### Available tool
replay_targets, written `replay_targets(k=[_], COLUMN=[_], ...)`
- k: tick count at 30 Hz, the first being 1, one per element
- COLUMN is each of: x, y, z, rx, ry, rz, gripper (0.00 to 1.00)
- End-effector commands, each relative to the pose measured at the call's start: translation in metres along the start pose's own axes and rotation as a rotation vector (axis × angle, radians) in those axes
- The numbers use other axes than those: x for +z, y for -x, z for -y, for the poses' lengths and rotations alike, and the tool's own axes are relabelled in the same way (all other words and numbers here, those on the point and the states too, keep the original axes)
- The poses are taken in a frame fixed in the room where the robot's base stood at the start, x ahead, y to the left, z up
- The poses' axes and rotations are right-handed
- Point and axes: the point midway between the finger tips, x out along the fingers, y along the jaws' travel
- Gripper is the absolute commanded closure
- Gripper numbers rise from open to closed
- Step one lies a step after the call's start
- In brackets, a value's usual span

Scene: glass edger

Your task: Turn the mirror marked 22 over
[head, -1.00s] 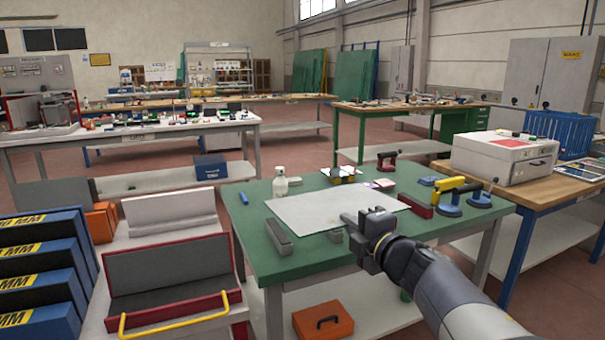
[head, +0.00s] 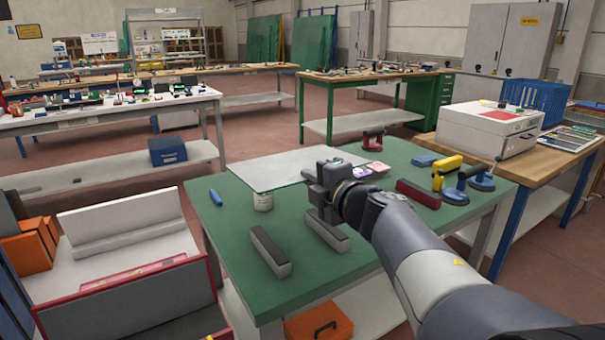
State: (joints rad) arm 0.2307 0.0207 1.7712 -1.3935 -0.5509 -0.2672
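A thin pale rectangular sheet, the mirror (head: 272,169), is raised above the green table and looks roughly level. No number 22 can be read on it. My gripper (head: 328,182) is at the mirror's near right edge, seen from behind, and appears shut on it. The fingertips are mostly hidden by the gripper body. Two grey padded bars lie on the green tabletop (head: 225,240) below: a left bar (head: 270,250) and a right bar (head: 326,230), apart from the mirror.
A white bottle (head: 263,201) stands partly hidden under the mirror. A blue object (head: 215,197) lies at the table's left edge. A dark red block (head: 418,194), suction cups (head: 455,190) and a red-handled tool (head: 373,139) stand right.

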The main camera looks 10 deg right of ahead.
Motion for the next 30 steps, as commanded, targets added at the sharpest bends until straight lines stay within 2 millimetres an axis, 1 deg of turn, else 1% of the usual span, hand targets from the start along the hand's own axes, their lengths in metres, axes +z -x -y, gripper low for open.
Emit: replay_targets(k=[11,17,30], x=[0.001,0.002,0.006], y=[0.003,0.002,0.002], z=[-0.004,-0.008,-0.015], rx=[0.003,0.001,0.001], ry=[-0.002,-0.112,-0.431], rz=[0.005,0.005,0.005], gripper=[1.0,1.0,1.0])
